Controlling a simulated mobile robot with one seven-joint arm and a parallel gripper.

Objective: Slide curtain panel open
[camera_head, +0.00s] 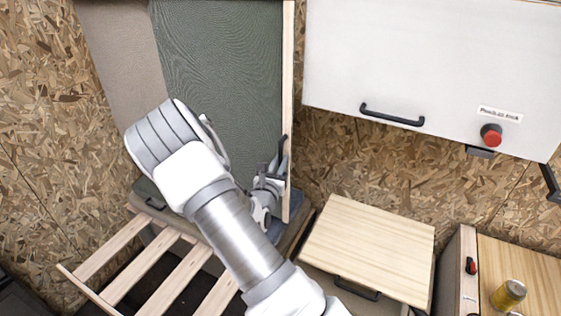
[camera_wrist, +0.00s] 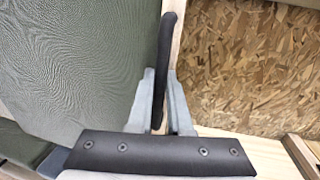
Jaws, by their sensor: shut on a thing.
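The curtain panel (camera_head: 220,65) is a dark green textured sheet at the upper left of the head view. It also fills the left of the wrist view (camera_wrist: 75,65). A pale wooden strip (camera_head: 288,60) runs along its right edge. A black handle (camera_wrist: 165,60) stands upright on this strip and also shows in the head view (camera_head: 282,143). My gripper (camera_head: 274,168) is shut on the handle's lower part, with a grey finger on each side in the wrist view (camera_wrist: 163,112). My arm hides the lower part of the panel in the head view.
A beige panel (camera_head: 118,50) lies left of the green one. A white cabinet (camera_head: 430,60) with a black handle hangs at the upper right. A wooden-topped unit (camera_head: 370,245) stands right of my arm. A slatted wooden frame (camera_head: 125,280) is at lower left, and a can (camera_head: 508,295) at lower right.

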